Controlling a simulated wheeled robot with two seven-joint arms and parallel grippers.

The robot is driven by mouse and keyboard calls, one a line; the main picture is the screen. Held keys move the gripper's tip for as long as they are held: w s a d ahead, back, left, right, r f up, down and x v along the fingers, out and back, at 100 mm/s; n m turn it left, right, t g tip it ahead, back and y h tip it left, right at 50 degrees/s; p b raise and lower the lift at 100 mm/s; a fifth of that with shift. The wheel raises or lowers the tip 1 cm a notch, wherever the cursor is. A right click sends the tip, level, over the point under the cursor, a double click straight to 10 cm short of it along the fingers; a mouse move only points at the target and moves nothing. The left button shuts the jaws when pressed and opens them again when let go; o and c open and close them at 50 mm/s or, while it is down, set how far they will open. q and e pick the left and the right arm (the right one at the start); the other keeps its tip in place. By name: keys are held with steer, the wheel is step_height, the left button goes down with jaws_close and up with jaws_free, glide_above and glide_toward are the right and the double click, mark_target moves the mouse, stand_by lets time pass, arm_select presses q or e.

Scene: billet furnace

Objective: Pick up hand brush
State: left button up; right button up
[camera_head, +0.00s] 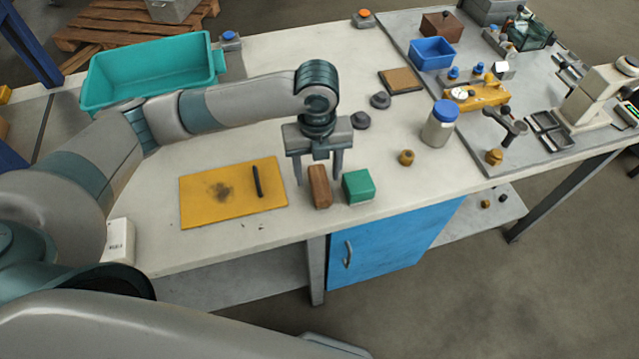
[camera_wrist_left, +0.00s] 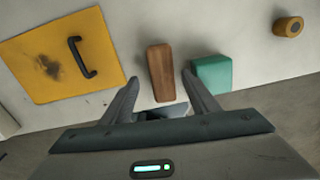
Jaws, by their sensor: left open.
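The hand brush appears to be the brown wooden block (camera_head: 319,190) near the front edge of the workbench; its bristles cannot be made out. In the left wrist view, the brown block (camera_wrist_left: 161,72) lies between the two fingertips. My left gripper (camera_head: 318,179) is open, pointing down just above and behind the block. Its fingers (camera_wrist_left: 160,78) lie to either side of the block in the picture, with no clear contact. My right gripper is not in view.
A green block (camera_head: 358,187) sits close to the right of the brown block. A yellow board (camera_head: 215,190) with a black handle (camera_head: 257,181) lies to the left. A teal bin (camera_head: 150,72) stands behind my left arm. A blue-lidded jar (camera_head: 438,128) stands farther right.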

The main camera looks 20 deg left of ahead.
mark_target(319, 181)
arm_select(q)
steer(key=shift+d+f+p, duration=0.2)
steer(key=shift+f+p, duration=0.4)
steer(key=shift+f, duration=1.35)
steer(key=c, duration=1.2)
